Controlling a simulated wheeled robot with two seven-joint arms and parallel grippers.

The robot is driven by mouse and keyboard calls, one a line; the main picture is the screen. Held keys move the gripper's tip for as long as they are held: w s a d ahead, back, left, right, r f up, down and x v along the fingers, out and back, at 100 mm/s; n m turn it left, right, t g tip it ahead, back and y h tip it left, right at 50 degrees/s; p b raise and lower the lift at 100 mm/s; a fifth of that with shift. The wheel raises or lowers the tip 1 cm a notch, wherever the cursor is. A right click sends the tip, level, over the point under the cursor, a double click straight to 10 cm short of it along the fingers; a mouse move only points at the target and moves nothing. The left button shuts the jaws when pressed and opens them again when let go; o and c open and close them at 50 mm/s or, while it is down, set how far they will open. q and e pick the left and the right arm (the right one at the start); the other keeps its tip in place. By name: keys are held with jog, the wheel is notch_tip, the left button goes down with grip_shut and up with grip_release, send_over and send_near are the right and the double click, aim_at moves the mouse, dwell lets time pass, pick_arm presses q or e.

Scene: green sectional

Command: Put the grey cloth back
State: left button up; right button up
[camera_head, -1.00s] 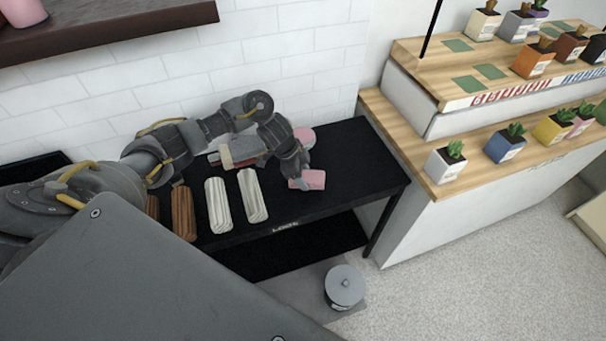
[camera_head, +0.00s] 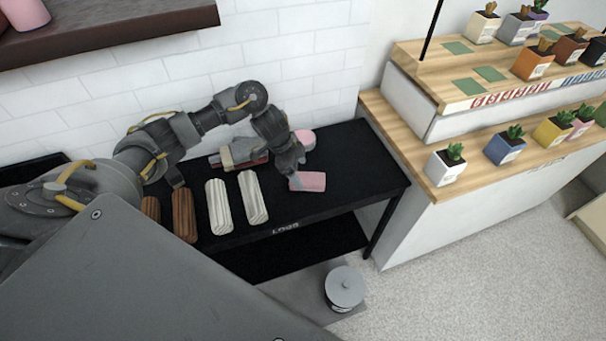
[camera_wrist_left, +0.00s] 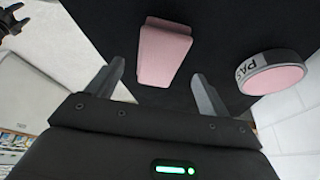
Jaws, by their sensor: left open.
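I cannot identify a grey cloth for certain in either view. A grey and beige item with a dark red part (camera_head: 240,154) lies on the black table (camera_head: 345,172) behind my left forearm, partly hidden. My left gripper (camera_head: 296,183) is low over the table, beside a pink block (camera_head: 314,181). In the left wrist view the two fingers (camera_wrist_left: 158,88) are apart, with the pink block (camera_wrist_left: 163,52) beyond the gap and nothing visibly held. A dark jointed part at that view's upper left corner may be my right gripper; its jaws are unclear.
A round pink tin (camera_head: 306,139) with a label stands by the wall. Two pale ridged logs (camera_head: 253,198) and brown ones (camera_head: 184,214) lie left of the block. A wooden plant stand (camera_head: 430,185) is close at right. A lidded grey can (camera_head: 344,287) stands below.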

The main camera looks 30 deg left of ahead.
pick_arm(q)
jog(key=p+v, duration=0.1)
jog(key=v, duration=0.7)
jog(key=shift+r, duration=0.2)
